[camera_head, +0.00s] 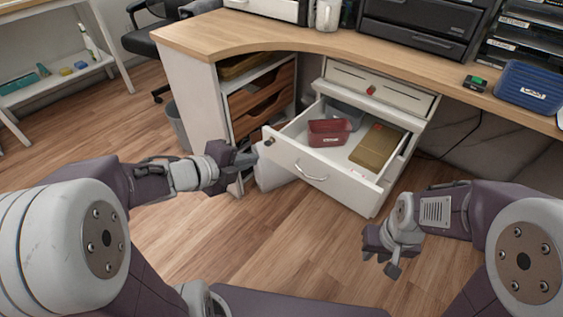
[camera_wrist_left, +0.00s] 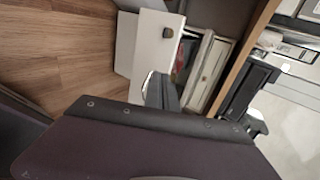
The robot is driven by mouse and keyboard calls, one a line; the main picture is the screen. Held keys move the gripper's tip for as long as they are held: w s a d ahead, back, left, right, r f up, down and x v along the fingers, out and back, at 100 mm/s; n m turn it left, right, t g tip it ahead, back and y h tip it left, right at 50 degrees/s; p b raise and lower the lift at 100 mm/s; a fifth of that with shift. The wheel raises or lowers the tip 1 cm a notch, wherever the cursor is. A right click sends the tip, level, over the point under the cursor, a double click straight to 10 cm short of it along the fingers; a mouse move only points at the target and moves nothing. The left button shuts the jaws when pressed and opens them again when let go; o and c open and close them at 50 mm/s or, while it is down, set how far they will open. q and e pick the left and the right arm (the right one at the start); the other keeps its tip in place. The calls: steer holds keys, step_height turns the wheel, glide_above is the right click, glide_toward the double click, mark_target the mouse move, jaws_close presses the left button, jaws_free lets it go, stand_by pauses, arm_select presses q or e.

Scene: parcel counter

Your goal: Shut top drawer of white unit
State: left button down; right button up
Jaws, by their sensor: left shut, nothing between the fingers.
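The white unit (camera_head: 415,100) stands under the wooden desk. One white drawer (camera_head: 325,178) is pulled well out, with a curved silver handle and a dark knob at its left end. A panel with a red knob (camera_head: 371,91) sits flush above it. My left gripper (camera_head: 243,168) is shut and empty, close to the left end of the drawer front; whether it touches cannot be told. In the left wrist view, the fingers (camera_wrist_left: 160,90) are beside the drawer front (camera_wrist_left: 155,50). My right gripper (camera_head: 382,258) hangs over the floor, right of and nearer than the drawer; its jaw opening is unclear.
The drawer holds a red bin (camera_head: 329,132) and a tan box (camera_head: 376,147). A shelf unit with wooden trays (camera_head: 262,97) stands left of it. A blue basket (camera_head: 528,88) and a stapler-like item (camera_head: 475,82) are on the desk. The floor before the drawer is clear.

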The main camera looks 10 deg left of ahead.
arm_select(q)
steer(key=b, duration=0.3)
glide_toward(288, 144)
steer(key=x, duration=0.3)
steer(key=f+x, duration=0.1)
steer(key=x, duration=0.1)
steer(key=shift+d+f, duration=0.1)
steer(key=shift+d, duration=0.05)
steer(key=shift+w+d, duration=0.2)
steer(key=shift+w, duration=0.25)
steer(key=shift+w, duration=0.1)
